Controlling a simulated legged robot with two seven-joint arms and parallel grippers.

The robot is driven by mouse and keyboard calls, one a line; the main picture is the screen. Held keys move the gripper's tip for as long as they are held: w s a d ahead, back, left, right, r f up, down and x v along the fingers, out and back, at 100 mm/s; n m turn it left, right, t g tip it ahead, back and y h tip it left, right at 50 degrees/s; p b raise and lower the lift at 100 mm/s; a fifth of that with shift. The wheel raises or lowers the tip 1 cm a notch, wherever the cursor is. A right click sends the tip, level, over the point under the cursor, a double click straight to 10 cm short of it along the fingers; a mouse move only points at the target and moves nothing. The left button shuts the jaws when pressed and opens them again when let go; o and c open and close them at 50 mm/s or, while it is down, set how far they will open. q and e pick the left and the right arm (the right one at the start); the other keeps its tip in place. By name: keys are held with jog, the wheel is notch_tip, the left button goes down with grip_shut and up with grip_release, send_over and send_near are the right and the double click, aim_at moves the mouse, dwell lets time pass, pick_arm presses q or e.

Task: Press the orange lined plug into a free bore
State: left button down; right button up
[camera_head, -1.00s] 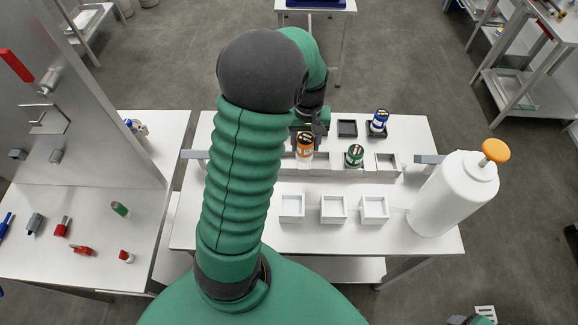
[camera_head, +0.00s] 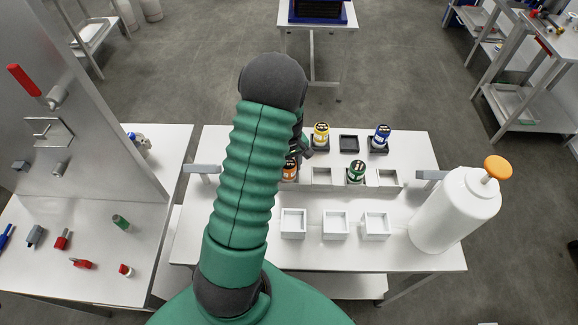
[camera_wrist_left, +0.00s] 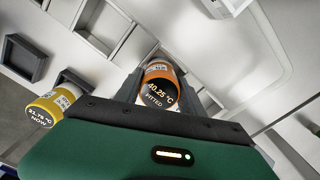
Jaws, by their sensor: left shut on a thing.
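The orange lined plug (camera_head: 290,171) is at the leftmost bore of the white rail (camera_head: 338,187), partly hidden by my left arm. In the left wrist view the orange plug (camera_wrist_left: 160,72) sits between my fingers, and its dark top reads "40.25 °C FITTED". My left gripper (camera_wrist_left: 160,95) is shut on it; in the head view it is mostly behind my arm. A green plug (camera_head: 356,171) stands in another bore of the rail. The bore between them (camera_head: 321,177) and the rightmost bore (camera_head: 388,178) look empty. My right gripper is out of view.
Behind the rail, a yellow plug (camera_head: 321,134) and a blue plug (camera_head: 380,137) stand in dark holders, with an empty dark holder (camera_head: 349,144) between. White trays (camera_head: 335,224) are in front. A white bottle with an orange knob (camera_head: 455,208) stands at the right.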

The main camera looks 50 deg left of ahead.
pick_arm(q)
jog(key=c, duration=0.7)
grip_release()
jog(key=shift+d, duration=0.1)
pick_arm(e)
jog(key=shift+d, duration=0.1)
pick_arm(q)
jog(key=shift+r, duration=0.1)
notch_tip(320, 180, up, 12)
jog(key=b, duration=0.1)
jog(key=s+d+f+m+t+b, duration=0.1)
jog(key=s+d+f+m, duration=0.1)
jog(key=d+m, duration=0.5)
jog(key=s+d+f+m+t, duration=0.1)
jog(key=d+m, duration=0.7)
jog(key=d, duration=1.1)
jog(key=shift+s+f+m+t+b, duration=0.35)
jog(key=shift+s+f, duration=0.15)
jog(key=shift+f, duration=0.15)
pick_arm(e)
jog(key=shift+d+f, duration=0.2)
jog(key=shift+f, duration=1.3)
